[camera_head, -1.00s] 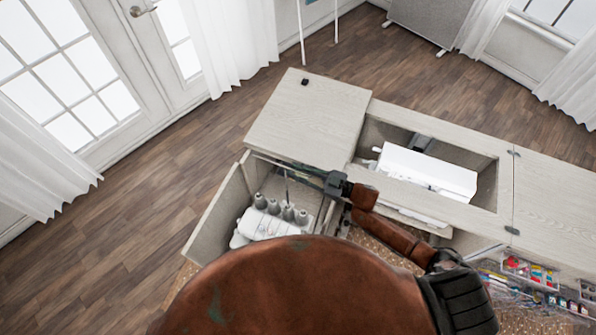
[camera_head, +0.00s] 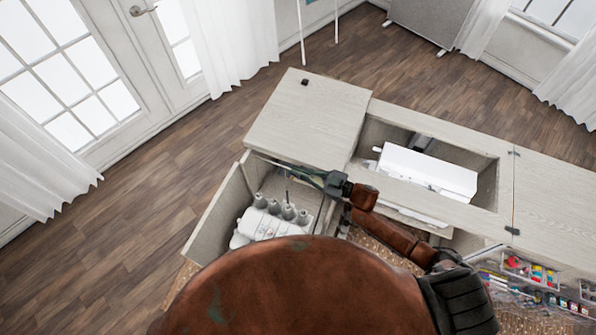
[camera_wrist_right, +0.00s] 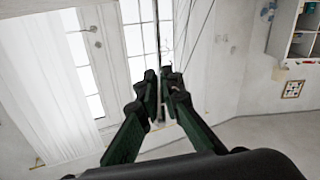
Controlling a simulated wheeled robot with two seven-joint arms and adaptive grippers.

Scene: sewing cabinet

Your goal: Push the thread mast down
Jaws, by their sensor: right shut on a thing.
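The thread mast (camera_head: 287,196) is a thin dark rod standing among the thread cones of a white serger in the open cabinet compartment. My right gripper (camera_head: 298,168) reaches in from the right at the rod's upper part. In the right wrist view the mast (camera_wrist_right: 157,35) runs as a thin upright rod between the fingertips of my right gripper (camera_wrist_right: 160,85), which are closed on it. The mast's lower end is hidden in the wrist view. The white serger (camera_head: 265,226) is partly covered by my brown body. My left gripper is not in view.
Several grey-white thread cones (camera_head: 274,207) stand around the mast's base. The cabinet's side panel (camera_head: 217,210) borders the compartment on the left. The cabinet top (camera_head: 308,118) lies just behind my right gripper. A white machine (camera_head: 428,172) sits in the well to the right.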

